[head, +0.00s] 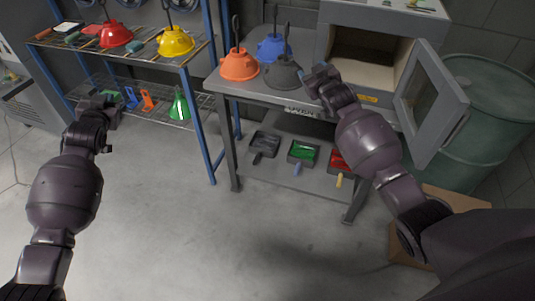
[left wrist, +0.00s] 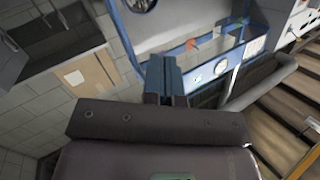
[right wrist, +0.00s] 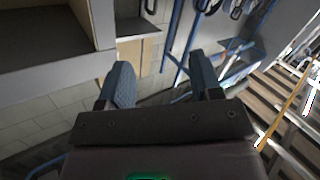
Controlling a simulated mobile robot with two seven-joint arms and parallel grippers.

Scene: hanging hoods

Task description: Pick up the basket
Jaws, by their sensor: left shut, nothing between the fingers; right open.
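I see nothing that is clearly a basket. The closest candidates are dome-shaped hoods with upright handles. An orange hood (head: 239,65), a blue hood (head: 273,48) and a dark grey hood (head: 284,73) stand on the grey table (head: 228,88). My right gripper (head: 316,76) is open and empty, just right of the grey hood; its two spread fingers show in the right wrist view (right wrist: 163,80). My left gripper (head: 100,103) is shut and empty, in front of the left shelf; its closed fingers show in the left wrist view (left wrist: 165,78). Neither wrist view shows the hoods.
An oven (head: 372,14) with its door (head: 431,103) open stands on the table's right. A green drum (head: 480,110) is beside it. Dustpans, one green (head: 302,152), lie on the lower shelf. The left rack holds red (head: 115,34) and yellow (head: 175,41) hoods.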

